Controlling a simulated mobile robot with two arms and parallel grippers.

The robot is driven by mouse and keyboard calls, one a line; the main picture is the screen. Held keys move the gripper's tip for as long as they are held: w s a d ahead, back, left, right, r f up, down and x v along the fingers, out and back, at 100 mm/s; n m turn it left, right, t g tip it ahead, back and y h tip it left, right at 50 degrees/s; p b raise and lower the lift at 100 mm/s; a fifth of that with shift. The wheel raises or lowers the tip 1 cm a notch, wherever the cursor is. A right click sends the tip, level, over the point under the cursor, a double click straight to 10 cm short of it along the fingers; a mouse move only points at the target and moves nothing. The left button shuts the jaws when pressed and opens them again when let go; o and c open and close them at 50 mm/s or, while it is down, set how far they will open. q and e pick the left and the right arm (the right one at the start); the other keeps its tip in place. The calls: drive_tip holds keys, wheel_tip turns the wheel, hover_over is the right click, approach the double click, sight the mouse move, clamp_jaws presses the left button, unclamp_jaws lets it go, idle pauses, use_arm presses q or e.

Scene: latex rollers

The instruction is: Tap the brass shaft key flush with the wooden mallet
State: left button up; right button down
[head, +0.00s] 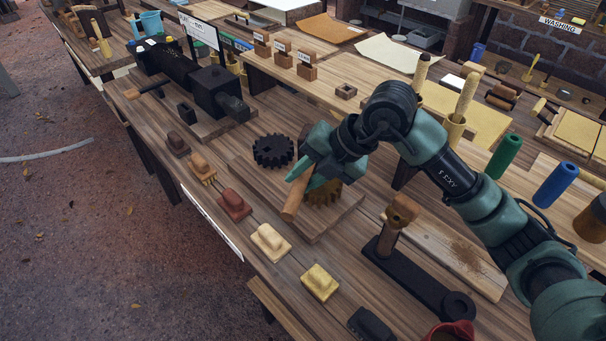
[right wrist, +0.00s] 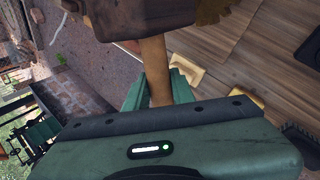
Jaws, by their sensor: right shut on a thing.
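My right gripper (head: 308,172) is shut on the wooden mallet's handle (head: 292,204), above the wooden gear board (head: 318,231). In the right wrist view the gripper (right wrist: 157,90) has the handle (right wrist: 153,67) between its green fingers, with the brown mallet head (right wrist: 140,22) beyond them. A brass-coloured gear (head: 325,195) sits on the board, partly hidden behind the gripper. A dark gear (head: 273,151) lies to its left. I cannot make out the brass shaft key; the gripper and mallet cover part of the gear area. My left gripper is not in view.
Several brushes and blocks line the front edge, including a cream one (head: 270,242) and a yellow one (head: 320,283). A black bar with an upright wooden piece (head: 391,228) stands at right. A black machine (head: 212,90) is at left. Green (head: 503,156) and blue (head: 556,184) rollers stand at right.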

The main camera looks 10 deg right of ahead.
drive_tip(key=shift+f, duration=0.1)
idle(0.3)
drive_tip(key=shift+f+b, duration=1.25)
drive_tip(key=shift+f, duration=0.4)
drive_tip(key=shift+r+p, duration=1.05)
drive_tip(key=shift+r, duration=0.5)
drive_tip(key=shift+f, duration=0.15)
